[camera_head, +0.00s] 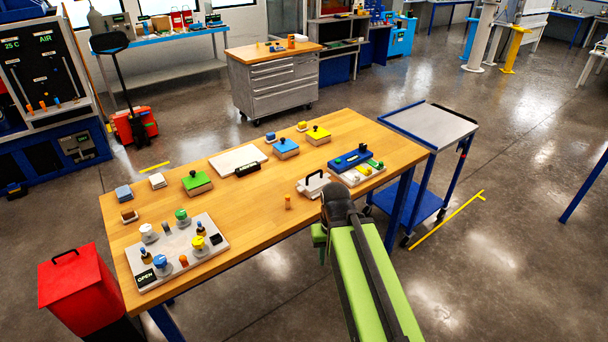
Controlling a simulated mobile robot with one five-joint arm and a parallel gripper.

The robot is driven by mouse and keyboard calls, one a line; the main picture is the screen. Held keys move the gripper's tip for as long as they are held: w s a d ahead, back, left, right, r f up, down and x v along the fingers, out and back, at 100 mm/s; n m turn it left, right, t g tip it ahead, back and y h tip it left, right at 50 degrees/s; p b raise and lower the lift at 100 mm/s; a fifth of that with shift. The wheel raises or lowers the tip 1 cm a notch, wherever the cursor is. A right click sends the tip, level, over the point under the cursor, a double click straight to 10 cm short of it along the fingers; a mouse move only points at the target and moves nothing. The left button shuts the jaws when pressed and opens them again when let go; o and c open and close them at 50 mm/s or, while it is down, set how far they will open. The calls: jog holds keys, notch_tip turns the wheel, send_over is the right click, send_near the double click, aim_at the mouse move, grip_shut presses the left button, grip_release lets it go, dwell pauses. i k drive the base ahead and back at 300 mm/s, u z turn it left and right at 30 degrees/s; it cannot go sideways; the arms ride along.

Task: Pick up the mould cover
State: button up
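A white block with a dark arched handle (313,184) sits near the front edge of the wooden table, right of its middle; it looks like the mould cover. It stands upright on the table, apart from the things around it. My green arm reaches up from the bottom right to a dark joint just in front of the block. Only a small green part of my gripper (320,235) shows, below the joint at the table's front edge. The fingertips are hidden, so I cannot tell whether it is open or shut. No contact with the block is visible.
A small orange peg (288,202) stands left of the block. A tray of coloured pieces (356,167) lies to its right. A grey plate (210,252) with several knobs is at the table's left. A grey-topped cart (430,125) stands beyond the right edge. The table's front middle is mostly clear.

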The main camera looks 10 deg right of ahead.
aim_at(310, 186)
jog(key=z, duration=1.65)
jog(key=i, duration=1.9)
jog(key=u, duration=3.95)
jog(key=i, duration=0.1)
jog(key=z, duration=1.8)
jog(key=k, duration=0.2)
jog(key=u, duration=2.15)
